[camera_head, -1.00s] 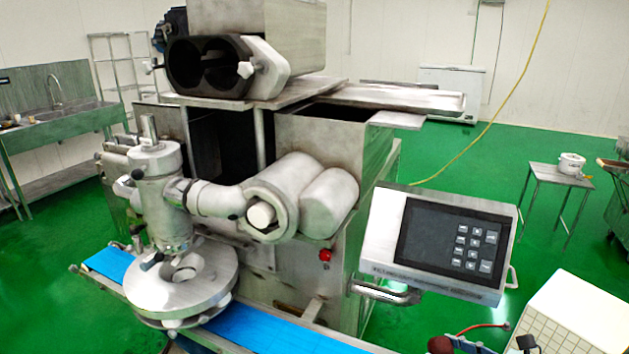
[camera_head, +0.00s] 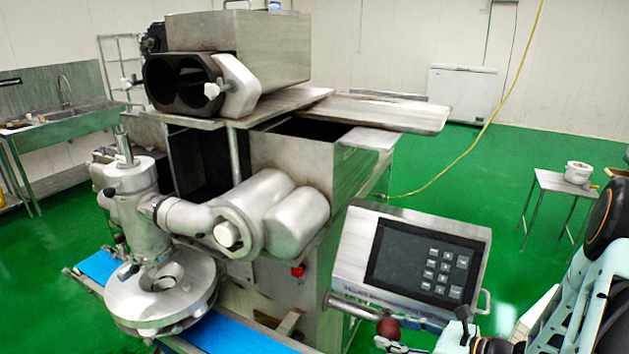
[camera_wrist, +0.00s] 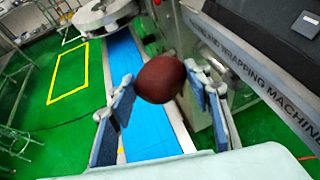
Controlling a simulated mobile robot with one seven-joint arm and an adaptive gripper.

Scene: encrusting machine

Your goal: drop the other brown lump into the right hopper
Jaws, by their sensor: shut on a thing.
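A brown lump (camera_head: 388,328) shows at the bottom of the head view, below the control panel. It also shows large in the wrist view (camera_wrist: 161,79), rounded and dark reddish brown. My gripper (camera_wrist: 160,92) is shut on it, with a blue-padded finger on each side. The right hopper (camera_head: 300,165) is the open-topped metal box at the machine's right; its dark opening shows behind the front rim, its inside floor hidden. The lump is in front of the machine, lower than the hopper rim and apart from it.
The control panel (camera_head: 420,262) juts out between the lump and the hopper. A flat metal tray (camera_head: 395,111) extends over the hopper's back edge. A blue conveyor (camera_head: 240,337) runs below the nozzle unit (camera_head: 160,290).

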